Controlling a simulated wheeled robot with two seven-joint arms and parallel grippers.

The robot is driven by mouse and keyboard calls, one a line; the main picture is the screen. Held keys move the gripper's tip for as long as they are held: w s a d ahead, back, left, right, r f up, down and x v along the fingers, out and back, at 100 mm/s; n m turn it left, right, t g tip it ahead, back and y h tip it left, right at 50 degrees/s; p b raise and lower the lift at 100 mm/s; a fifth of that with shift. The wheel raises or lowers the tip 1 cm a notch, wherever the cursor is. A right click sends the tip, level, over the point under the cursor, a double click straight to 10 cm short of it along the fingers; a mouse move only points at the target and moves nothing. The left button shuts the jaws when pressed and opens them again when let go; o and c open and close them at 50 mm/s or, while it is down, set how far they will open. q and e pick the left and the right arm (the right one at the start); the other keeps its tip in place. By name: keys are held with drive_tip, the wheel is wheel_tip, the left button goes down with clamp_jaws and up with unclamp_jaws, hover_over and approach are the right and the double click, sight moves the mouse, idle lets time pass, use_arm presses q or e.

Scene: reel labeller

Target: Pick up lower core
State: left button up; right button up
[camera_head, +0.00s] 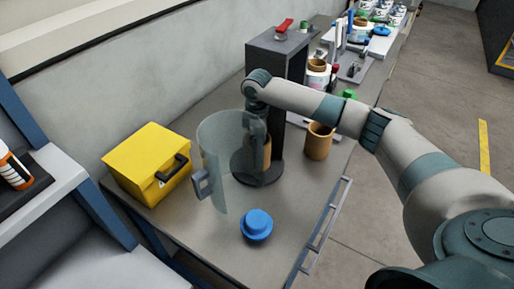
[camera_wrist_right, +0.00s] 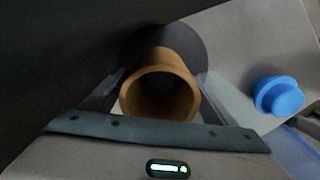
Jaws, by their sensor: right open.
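A brown hollow core (camera_head: 267,152) stands on the dark round base (camera_head: 270,176) of the labeller, partly hidden by my right gripper and a clear curved guard (camera_head: 213,140). In the right wrist view the core (camera_wrist_right: 160,88) shows its open end and lies between the two fingers. My right gripper (camera_wrist_right: 155,90) is open around it; I cannot tell if a finger touches it. In the head view the right gripper (camera_head: 256,138) points down beside the labeller's dark column (camera_head: 285,62). My left gripper is out of view.
A second brown core (camera_head: 319,141) stands on the table to the right. A blue knob-shaped part (camera_head: 256,223) sits at the front, and a yellow box (camera_head: 148,163) at the left. Several bottles and tools crowd the far end. The table's front right is mostly clear.

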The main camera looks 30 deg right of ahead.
drive_tip(key=shift+f, duration=0.85)
drive_tip(key=shift+c, duration=0.3)
drive_tip(key=c, duration=0.8)
drive_tip(key=shift+r, duration=0.1)
